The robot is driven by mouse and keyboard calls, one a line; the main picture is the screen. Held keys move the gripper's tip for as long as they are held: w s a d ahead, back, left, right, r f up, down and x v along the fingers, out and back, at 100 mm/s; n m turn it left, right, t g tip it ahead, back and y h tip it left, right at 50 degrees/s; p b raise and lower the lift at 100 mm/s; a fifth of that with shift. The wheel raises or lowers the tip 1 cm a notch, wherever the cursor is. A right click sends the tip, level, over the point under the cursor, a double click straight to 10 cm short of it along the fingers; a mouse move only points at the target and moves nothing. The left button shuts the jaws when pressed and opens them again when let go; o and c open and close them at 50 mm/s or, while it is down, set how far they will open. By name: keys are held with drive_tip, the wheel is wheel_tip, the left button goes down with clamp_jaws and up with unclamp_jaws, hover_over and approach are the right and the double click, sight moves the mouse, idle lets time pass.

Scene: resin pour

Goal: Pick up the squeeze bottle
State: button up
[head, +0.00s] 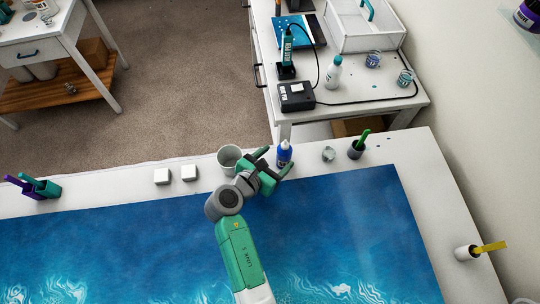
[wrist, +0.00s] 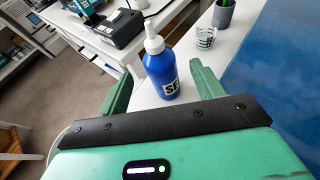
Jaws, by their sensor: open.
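The squeeze bottle (head: 284,154) is blue with a white nozzle and stands upright on the white table edge by the blue resin surface. In the wrist view the bottle (wrist: 162,75) shows a label with partly readable letters, and its lower end is close to my gripper's dark front edge. My gripper (head: 277,160) is open, with one green finger on each side of the bottle. In the wrist view the two fingers of my gripper (wrist: 165,88) stand left and right of it with gaps.
A grey-white cup (head: 229,158) stands just left of my gripper. A small clear cup (head: 328,154) and a dark holder with a green tool (head: 356,149) stand to the right. Two white blocks (head: 175,175) lie farther left. A white side table (head: 350,95) is behind.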

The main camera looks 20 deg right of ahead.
sight(288, 147)
drive_tip(key=x, duration=0.6)
drive_tip(key=shift+w+d, duration=0.25)
drive_tip(key=shift+d, duration=0.1)
drive_tip(key=c, duration=1.1)
drive_tip(key=shift+r, duration=0.1)
wheel_tip(288, 147, up, 10)
drive_tip(key=shift+f+p, duration=0.1)
drive_tip(key=shift+p, duration=0.5)
drive_tip(key=o, duration=0.4)
drive_tip(key=shift+c, duration=0.6)
wheel_tip(288, 147, up, 5)
drive_tip(key=p, duration=0.6)
